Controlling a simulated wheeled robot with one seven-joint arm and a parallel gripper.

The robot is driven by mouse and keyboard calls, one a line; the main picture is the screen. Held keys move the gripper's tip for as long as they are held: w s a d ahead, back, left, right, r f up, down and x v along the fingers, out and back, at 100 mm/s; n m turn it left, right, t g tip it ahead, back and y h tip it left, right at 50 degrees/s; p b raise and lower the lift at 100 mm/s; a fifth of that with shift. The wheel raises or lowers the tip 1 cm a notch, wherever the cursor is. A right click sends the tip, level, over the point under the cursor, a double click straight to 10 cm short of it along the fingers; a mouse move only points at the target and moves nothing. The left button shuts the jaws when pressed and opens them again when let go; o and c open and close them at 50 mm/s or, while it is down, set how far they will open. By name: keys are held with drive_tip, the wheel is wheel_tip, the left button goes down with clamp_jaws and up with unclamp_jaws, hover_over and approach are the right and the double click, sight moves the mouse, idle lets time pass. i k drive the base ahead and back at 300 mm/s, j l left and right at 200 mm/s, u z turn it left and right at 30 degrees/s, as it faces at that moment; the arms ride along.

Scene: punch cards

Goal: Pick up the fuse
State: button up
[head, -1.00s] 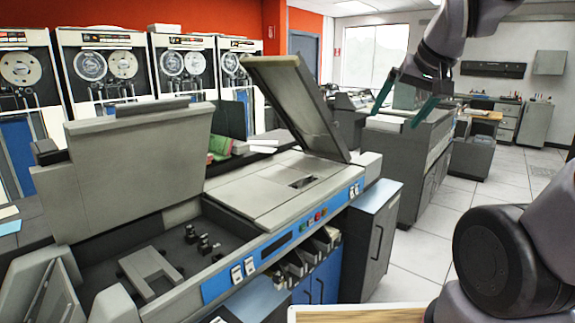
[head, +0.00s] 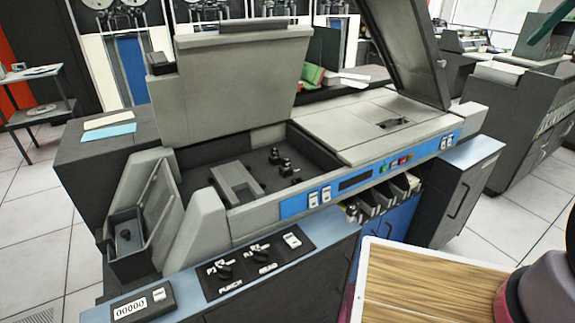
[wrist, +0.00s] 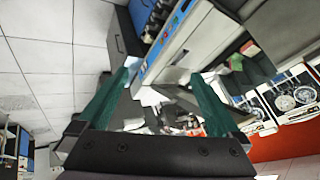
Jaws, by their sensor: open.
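I cannot make out a fuse for certain in either view. In the head view, the punch card machine (head: 250,205) stands with its lids raised. Its open bay holds several small black parts (head: 281,160) and a grey bracket (head: 236,184). A small open box (head: 125,238) at its left end has a dark knob-like thing inside. My gripper (wrist: 160,78) is open in the wrist view, with two green fingers apart and nothing visibly held between them. Only a green part of it shows at the top right of the head view.
A wooden-topped surface (head: 425,285) with a white rim is close at the lower right. A small side table (head: 35,98) stands at the far left. Another grey machine (head: 530,110) is at the right. Tiled floor (head: 35,240) lies open at the left.

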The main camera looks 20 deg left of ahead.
sight(285, 162)
drive_tip(key=i+u, duration=0.1)
drive_tip(key=u, duration=0.75)
drive_tip(key=i+l+u, duration=0.15)
drive_tip(key=u, duration=0.25)
drive_tip(key=l+u, duration=0.1)
drive_tip(key=u, duration=0.3)
